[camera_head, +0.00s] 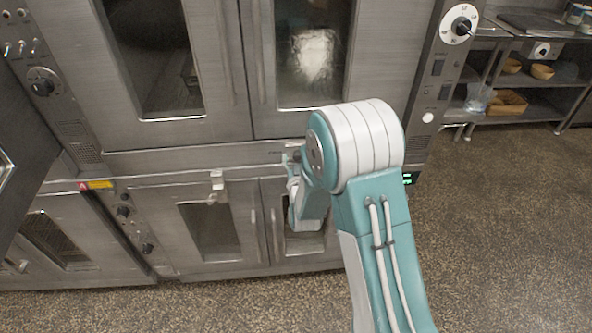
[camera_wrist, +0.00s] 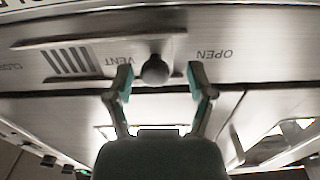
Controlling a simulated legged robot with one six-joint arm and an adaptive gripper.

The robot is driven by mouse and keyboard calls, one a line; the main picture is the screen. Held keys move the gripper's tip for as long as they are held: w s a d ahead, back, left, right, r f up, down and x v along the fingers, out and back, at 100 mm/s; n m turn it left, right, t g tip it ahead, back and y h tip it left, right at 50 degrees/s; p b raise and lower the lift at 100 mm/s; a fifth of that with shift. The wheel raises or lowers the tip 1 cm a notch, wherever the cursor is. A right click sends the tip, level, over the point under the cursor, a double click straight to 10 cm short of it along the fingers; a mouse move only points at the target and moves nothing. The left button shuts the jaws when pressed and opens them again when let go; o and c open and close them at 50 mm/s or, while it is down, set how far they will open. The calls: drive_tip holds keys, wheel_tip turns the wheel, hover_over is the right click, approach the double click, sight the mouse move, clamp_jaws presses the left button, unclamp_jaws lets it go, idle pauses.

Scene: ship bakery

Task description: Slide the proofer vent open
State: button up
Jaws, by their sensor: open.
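The proofer vent panel (camera_wrist: 205,63) fills the upper part of the wrist view, with its lettering upside down. It carries a slot, a striped grille (camera_wrist: 70,63), and the words VENT, OPEN at the right and a partly cut-off CLOSE at the left. A dark round knob (camera_wrist: 155,69) sits near the middle, left of the word OPEN. My gripper (camera_wrist: 158,82) is open, one teal-tipped finger on each side of the knob, with visible gaps. In the head view my gripper is largely hidden behind my arm, close to the metal strip (camera_head: 190,157) between the upper and lower doors.
Upper glass doors (camera_head: 222,85) and lower doors (camera_head: 215,228) flank the strip. A small latch (camera_head: 217,180) projects left of my arm. A control panel with a dial (camera_head: 462,27) stands at the right. Shelves (camera_head: 530,80) are farther right, and the floor (camera_head: 500,220) at right is clear.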

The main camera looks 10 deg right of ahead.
drive_tip(key=s, duration=1.1)
drive_tip(key=shift+a, duration=0.3)
drive_tip(key=s+d+r+g+y, duration=0.1)
drive_tip(key=s+d+r+g, duration=0.25)
drive_tip(key=r+g, duration=0.45)
drive_tip(key=s+d+r+g, duration=0.1)
drive_tip(key=s+r, duration=0.2)
drive_tip(key=s, duration=0.4)
drive_tip(key=s+d+r+g, duration=0.2)
drive_tip(key=s+r, duration=0.1)
drive_tip(key=s, duration=0.4)
drive_tip(key=s+d+r+g+h, duration=0.1)
drive_tip(key=s+d+r, duration=0.1)
drive_tip(key=s, duration=0.5)
drive_tip(key=shift+s+r, duration=0.3)
drive_tip(key=shift+r, duration=0.1)
